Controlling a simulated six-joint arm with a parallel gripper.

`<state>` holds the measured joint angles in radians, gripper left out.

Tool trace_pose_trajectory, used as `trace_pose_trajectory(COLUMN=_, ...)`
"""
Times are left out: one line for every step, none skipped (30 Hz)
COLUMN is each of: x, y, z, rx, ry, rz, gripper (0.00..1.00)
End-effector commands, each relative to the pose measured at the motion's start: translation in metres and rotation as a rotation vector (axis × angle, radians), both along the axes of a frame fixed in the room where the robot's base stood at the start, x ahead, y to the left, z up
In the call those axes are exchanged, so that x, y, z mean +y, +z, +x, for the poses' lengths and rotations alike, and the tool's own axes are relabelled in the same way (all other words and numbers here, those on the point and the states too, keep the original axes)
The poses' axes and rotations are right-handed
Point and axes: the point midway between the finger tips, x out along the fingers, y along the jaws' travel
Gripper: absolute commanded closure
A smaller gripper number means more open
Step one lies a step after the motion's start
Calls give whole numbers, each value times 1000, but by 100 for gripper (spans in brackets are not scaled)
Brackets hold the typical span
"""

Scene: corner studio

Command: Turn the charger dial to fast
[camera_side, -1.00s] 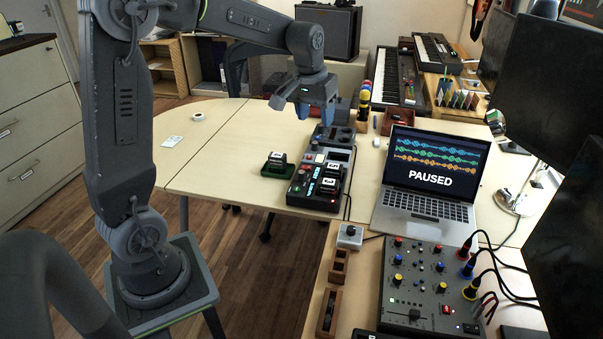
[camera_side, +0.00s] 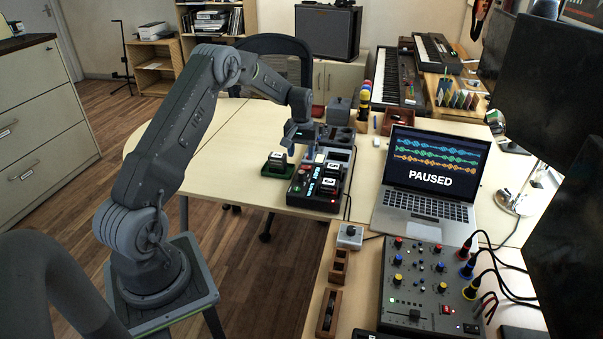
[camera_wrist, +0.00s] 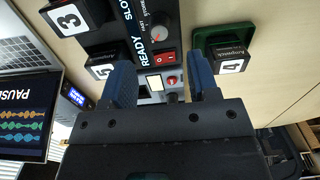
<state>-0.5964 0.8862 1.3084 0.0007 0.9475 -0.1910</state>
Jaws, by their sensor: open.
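The charger (camera_side: 299,188) is a dark box with a lit green readout, on the table below my gripper. In the wrist view its face (camera_wrist: 135,14) reads "SLOW" and "READY". Its round dial (camera_wrist: 159,32) has small markings around it; I cannot read which one it points to. A red rocker switch (camera_wrist: 165,57) is beside the dial. My gripper (camera_wrist: 162,88) is open and empty, its blue fingers apart over the charger, with the dial beyond the fingertips. In the side view my gripper (camera_side: 301,146) hangs above the charger's far part; the dial is too small to make out there.
Numbered battery packs (camera_wrist: 72,17) sit in the charger. Another pack (camera_wrist: 231,62) is on a green tray (camera_wrist: 202,42) beside it. The laptop (camera_side: 425,205), showing "PAUSED", stands to the right. The table left of the green tray (camera_side: 220,170) is clear.

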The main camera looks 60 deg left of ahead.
Motion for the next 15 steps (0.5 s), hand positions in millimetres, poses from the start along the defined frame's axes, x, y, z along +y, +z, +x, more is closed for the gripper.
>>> trace_pose_trajectory(x=0, y=-12, z=0, rx=3, ry=0, rz=-1, gripper=45)
trace_pose_trajectory(x=-1, y=-19, z=-1, rx=4, ry=0, rz=-2, gripper=45)
trace_pose_trajectory(x=0, y=-27, z=0, rx=3, ry=0, rz=-1, gripper=45)
trace_pose_trajectory(x=-1, y=-33, z=-1, rx=3, ry=0, rz=-1, gripper=45)
trace_pose_trajectory(x=-1, y=-39, z=0, rx=3, ry=0, rz=-1, gripper=45)
trace_pose_trajectory(x=0, y=-46, z=0, rx=1, ry=0, rz=0, gripper=45)
trace_pose_trajectory(x=0, y=-51, z=0, rx=2, ry=0, rz=-1, gripper=45)
trace_pose_trajectory(x=0, y=-55, z=0, rx=1, ry=0, rz=0, gripper=45)
trace_pose_trajectory(x=0, y=-61, z=0, rx=1, ry=0, rz=1, gripper=45)
trace_pose_trajectory(x=0, y=-65, z=0, rx=1, ry=0, rz=1, gripper=45)
trace_pose_trajectory(x=0, y=-68, z=0, rx=1, ry=0, rz=1, gripper=45)
trace_pose_trajectory(x=0, y=-72, z=0, rx=0, ry=0, rz=1, gripper=45)
trace_pose_trajectory(x=0, y=-74, z=0, rx=-1, ry=0, rz=2, gripper=45)
trace_pose_trajectory(x=0, y=-76, z=0, rx=-1, ry=0, rz=2, gripper=45)
trace_pose_trajectory(x=0, y=-78, z=0, rx=-1, ry=0, rz=2, gripper=45)
